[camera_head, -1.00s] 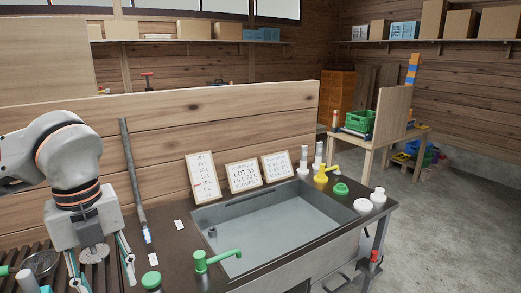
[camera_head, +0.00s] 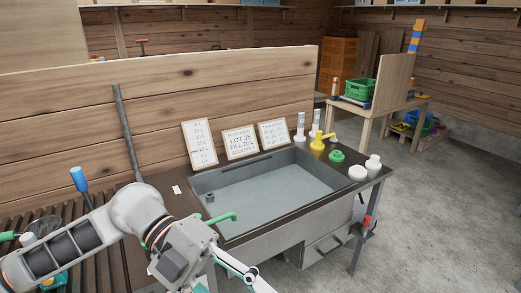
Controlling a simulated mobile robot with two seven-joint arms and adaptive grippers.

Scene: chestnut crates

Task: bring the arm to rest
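My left arm comes in from the lower left and bends over the front of the sink counter. My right gripper is not in view.
The grey sink basin (camera_head: 275,190) is empty apart from a small dark fitting. Open floor (camera_head: 430,220) lies to the right.

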